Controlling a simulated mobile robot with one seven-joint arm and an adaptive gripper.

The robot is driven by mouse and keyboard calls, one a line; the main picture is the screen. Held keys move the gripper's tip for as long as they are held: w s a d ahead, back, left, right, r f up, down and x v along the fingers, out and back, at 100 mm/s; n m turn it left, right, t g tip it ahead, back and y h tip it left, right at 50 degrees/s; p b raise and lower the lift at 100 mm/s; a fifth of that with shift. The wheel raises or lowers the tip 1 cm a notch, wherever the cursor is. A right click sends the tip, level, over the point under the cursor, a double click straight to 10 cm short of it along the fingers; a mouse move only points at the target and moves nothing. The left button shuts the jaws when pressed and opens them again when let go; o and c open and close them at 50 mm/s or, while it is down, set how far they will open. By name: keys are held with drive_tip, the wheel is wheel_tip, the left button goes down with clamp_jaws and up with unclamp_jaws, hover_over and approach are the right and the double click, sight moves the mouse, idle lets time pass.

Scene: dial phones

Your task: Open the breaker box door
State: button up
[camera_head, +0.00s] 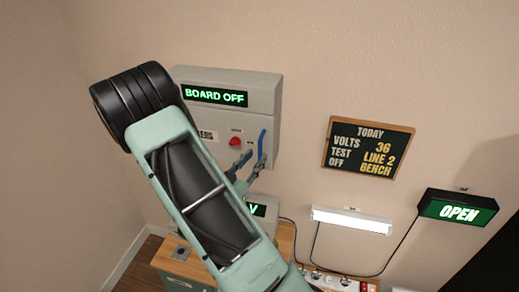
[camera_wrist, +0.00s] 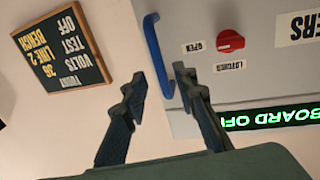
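The grey breaker box (camera_head: 262,92) hangs on the wall, and its door looks shut. A blue bar handle (camera_head: 262,143) stands upright at the door's right edge, with a red knob (camera_head: 236,142) to its left. In the wrist view the scene is turned over; the blue handle (camera_wrist: 156,50) and the red knob (camera_wrist: 230,41) show beside "OPEN" and "LATCHED" labels. My gripper (camera_wrist: 160,76) is open, and the handle's near end appears between its fingertips; I cannot tell whether they touch it. In the head view my gripper (camera_head: 247,166) is just below-left of the handle.
A chalkboard sign (camera_head: 368,148) hangs right of the box. A lit lamp (camera_head: 351,220) and a green OPEN sign (camera_head: 457,208) are farther right. A wooden bench (camera_head: 286,238) with a power strip (camera_head: 338,282) stands below. Bare wall separates box and chalkboard.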

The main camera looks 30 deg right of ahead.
sight(259, 152)
drive_tip(key=shift+p+x, duration=0.3)
drive_tip(key=shift+x, duration=1.9)
drive_tip(key=shift+c, duration=0.3)
clamp_jaws()
